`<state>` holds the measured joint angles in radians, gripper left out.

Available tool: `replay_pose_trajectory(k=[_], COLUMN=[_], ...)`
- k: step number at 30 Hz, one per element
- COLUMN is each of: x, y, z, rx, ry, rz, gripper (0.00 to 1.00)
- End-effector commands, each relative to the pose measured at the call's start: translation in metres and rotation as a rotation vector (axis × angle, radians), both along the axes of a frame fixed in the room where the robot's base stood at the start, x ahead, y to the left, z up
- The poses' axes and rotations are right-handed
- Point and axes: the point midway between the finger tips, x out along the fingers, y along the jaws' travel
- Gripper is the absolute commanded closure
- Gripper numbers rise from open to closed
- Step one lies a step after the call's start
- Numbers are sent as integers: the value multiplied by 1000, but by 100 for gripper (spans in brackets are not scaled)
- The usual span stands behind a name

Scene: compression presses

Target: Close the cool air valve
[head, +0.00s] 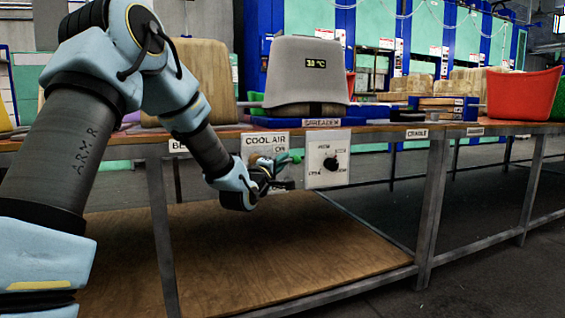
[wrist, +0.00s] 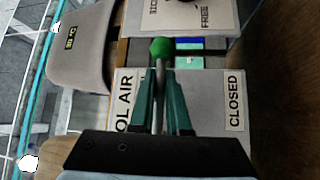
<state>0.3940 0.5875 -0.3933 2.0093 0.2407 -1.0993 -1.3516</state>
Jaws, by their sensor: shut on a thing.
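The cool air valve's lever, a thin metal rod (wrist: 160,66) with a green ball knob (wrist: 159,48), stands out from a pale plate. My gripper (wrist: 161,82) has its two green fingers on either side of the rod, shut on it just below the knob. In the wrist view the plate carries a COOL AIR label (wrist: 124,104) on the left and a CLOSED label (wrist: 235,100) on the right. In the head view the COOL AIR sign (head: 265,140) hangs at the bench's front edge, and my gripper (head: 284,161) is just below it. My wrist hides the valve's lower part.
A white dial box (head: 328,158) with a black knob is close to the right of my gripper. Above it on the bench stands a grey unit with a display (head: 308,72). A red bin (head: 523,93) is at the right. A wooden lower shelf (head: 270,250) lies below, bare.

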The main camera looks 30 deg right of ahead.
Motion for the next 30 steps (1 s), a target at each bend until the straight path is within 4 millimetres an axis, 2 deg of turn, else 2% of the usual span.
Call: replay_pose_trajectory(k=[8,14,30], x=[0,0,1], y=[0,1,12], z=[0,-4,-34], rx=[24,113,592], ry=[-2,-12,-71], rz=[1,1,-3], gripper=[100,100,100])
